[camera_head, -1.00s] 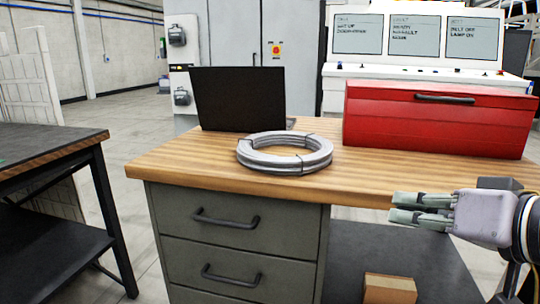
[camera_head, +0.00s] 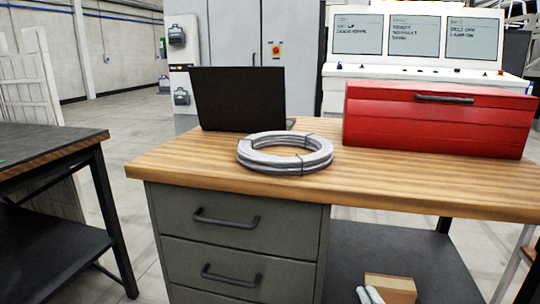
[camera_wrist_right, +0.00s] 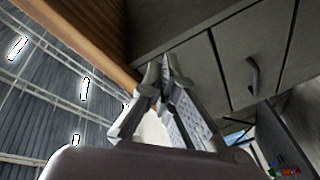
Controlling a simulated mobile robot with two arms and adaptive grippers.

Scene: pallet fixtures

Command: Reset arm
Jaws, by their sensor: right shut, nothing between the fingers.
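My right gripper (camera_head: 368,293) shows only its pale fingertips at the bottom edge of the head view, below the tabletop level and overlapping a cardboard box. In the right wrist view its two fingers (camera_wrist_right: 163,75) come together at the tips, shut and empty. The underside and drawers of the desk show beyond them. The rest of my right arm is out of the head view. My left gripper is in neither view.
The wooden desk (camera_head: 220,173) holds a cable coil (camera_head: 285,165), a black laptop (camera_head: 238,98) and a red toolbox (camera_head: 435,122). The small box (camera_head: 400,288) lies below. A dark table (camera_head: 40,142) stands left, with floor between.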

